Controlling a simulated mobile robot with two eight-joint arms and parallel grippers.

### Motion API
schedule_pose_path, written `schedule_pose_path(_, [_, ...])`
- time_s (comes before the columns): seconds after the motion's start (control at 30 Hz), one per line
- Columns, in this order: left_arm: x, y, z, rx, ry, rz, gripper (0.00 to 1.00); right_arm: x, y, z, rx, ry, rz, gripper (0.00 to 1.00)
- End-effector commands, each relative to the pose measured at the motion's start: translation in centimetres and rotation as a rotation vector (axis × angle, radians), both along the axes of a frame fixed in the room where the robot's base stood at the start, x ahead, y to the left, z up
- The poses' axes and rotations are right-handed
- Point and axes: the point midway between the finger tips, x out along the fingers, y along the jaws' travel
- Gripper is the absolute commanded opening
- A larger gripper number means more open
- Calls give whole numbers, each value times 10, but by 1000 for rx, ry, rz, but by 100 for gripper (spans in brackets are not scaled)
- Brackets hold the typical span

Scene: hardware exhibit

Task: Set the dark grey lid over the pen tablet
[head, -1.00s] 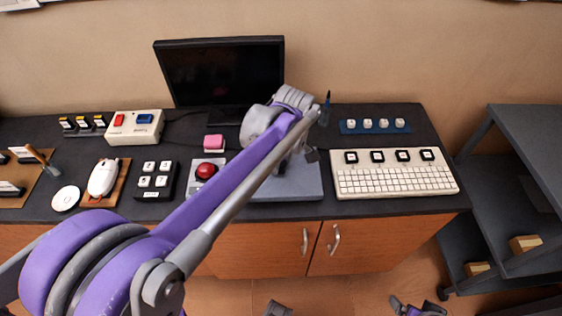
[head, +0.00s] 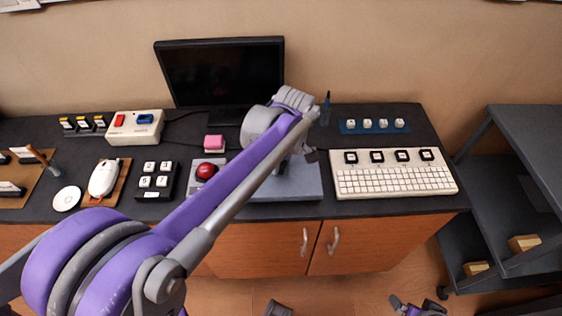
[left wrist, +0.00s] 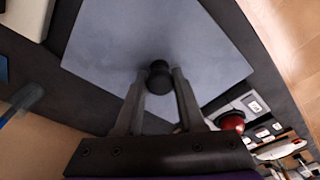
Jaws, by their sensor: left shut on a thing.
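The dark grey lid appears as a flat grey slab (head: 290,188) at the front of the counter, below the monitor. In the left wrist view it is a broad grey plate (left wrist: 130,40) with a round black knob (left wrist: 159,77). My left gripper (left wrist: 160,88) is shut on that knob, one finger on each side. In the head view my left gripper (head: 308,158) is over the slab, partly hidden by my arm. I cannot see the pen tablet, nor tell whether the lid touches what is under it.
A white keyboard (head: 395,182) lies close on the right, and a red button box (head: 206,171) on the left. A blue pen (head: 326,106) stands behind. A grey shelf cart (head: 515,190) stands right of the counter.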

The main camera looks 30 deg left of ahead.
Motion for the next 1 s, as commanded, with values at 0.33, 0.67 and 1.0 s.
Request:
schedule_pose_path(0.33, [0,0,-1,0,0,0,0,0,0,0,0,0,0,91])
schedule_pose_path(0.67, [0,0,-5,0,0,0,0,0,0,-4,0,1,0,91])
schedule_pose_path(1.0, [0,0,-11,0,0,0,0,-1,0,-7,0,2,0,91])
